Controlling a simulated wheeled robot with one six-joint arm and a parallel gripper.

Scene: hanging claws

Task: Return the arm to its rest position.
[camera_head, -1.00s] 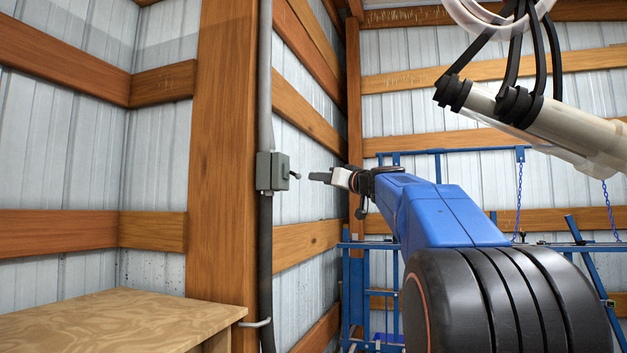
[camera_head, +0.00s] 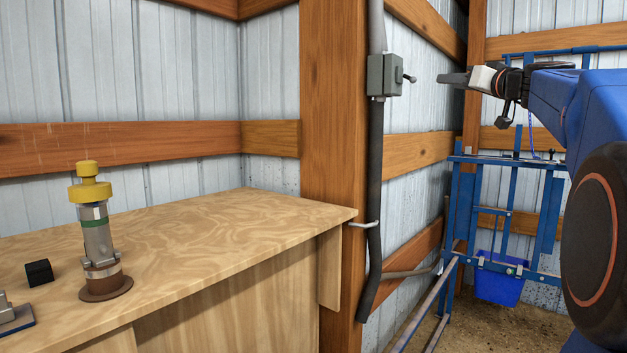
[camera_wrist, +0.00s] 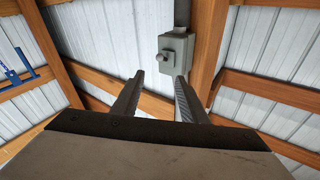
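My gripper (camera_head: 453,79) is at the upper right of the head view, at the end of my blue arm, pointing left. It is a short gap to the right of the lever on a grey switch box (camera_head: 385,75). In the wrist view my gripper's two dark fingers (camera_wrist: 160,79) stand apart with nothing between them. The switch box (camera_wrist: 176,49) shows beyond the fingertips, not touched.
The grey box is on a wooden post (camera_head: 333,150) with a dark pipe (camera_head: 373,190). A wooden bench (camera_head: 235,215) at left bears a yellow-topped cylinder (camera_head: 96,235) and a black block (camera_head: 39,272). A blue rack (camera_head: 463,215) with a blue bucket (camera_head: 499,287) stands below my arm.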

